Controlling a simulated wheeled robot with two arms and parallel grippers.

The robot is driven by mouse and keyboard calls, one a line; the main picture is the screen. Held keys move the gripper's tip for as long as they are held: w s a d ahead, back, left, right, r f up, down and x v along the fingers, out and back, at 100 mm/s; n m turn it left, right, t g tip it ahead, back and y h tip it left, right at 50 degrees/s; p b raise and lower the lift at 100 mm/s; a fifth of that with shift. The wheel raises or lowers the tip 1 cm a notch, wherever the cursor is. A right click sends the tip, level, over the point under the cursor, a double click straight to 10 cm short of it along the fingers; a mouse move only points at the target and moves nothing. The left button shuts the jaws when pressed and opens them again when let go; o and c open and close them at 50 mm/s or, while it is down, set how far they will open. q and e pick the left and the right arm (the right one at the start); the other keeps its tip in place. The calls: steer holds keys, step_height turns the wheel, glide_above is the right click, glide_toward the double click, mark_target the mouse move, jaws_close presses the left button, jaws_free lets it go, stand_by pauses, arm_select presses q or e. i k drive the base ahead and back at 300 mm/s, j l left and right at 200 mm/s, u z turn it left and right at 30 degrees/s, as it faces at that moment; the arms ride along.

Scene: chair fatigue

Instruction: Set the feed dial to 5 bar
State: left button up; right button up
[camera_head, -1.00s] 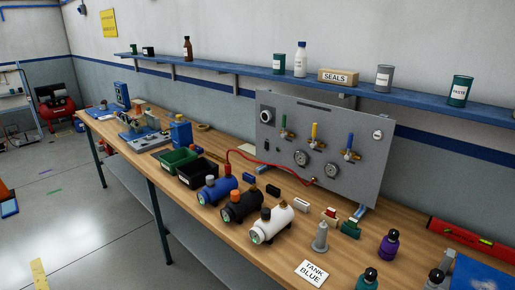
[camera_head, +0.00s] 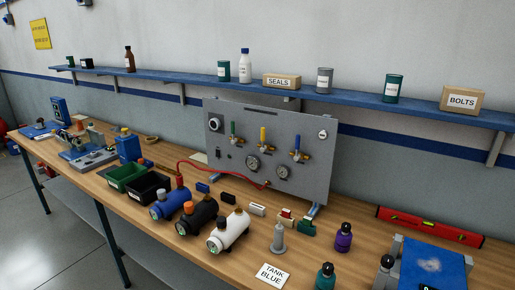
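A grey upright panel (camera_head: 310,165) stands on the wooden workbench. A black round dial (camera_head: 215,123) sits at its upper left; I cannot read its setting. Two round gauges, a left one (camera_head: 252,162) and a right one (camera_head: 283,172), sit low on the panel, their readings too small to tell. Above them are three valves with a green handle (camera_head: 233,129), a yellow handle (camera_head: 263,134) and a blue handle (camera_head: 297,143). Neither of my grippers is in view.
A black tank (camera_head: 198,215) and white tank (camera_head: 229,231) stand before the panel. A "TANK BLUE" card (camera_head: 272,275), grey cone-shaped part (camera_head: 279,238) and purple bottle (camera_head: 343,238) lie nearer right. A blue shelf (camera_head: 190,84) runs above. A red level (camera_head: 430,227) lies at right.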

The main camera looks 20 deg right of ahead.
mark_target(215, 123)
steer(key=i+j, duration=0.6)
steer(key=j, duration=0.25)
steer(key=i+j+z, duration=0.1)
steer(key=i+j, duration=0.15)
steer(key=j, duration=0.15)
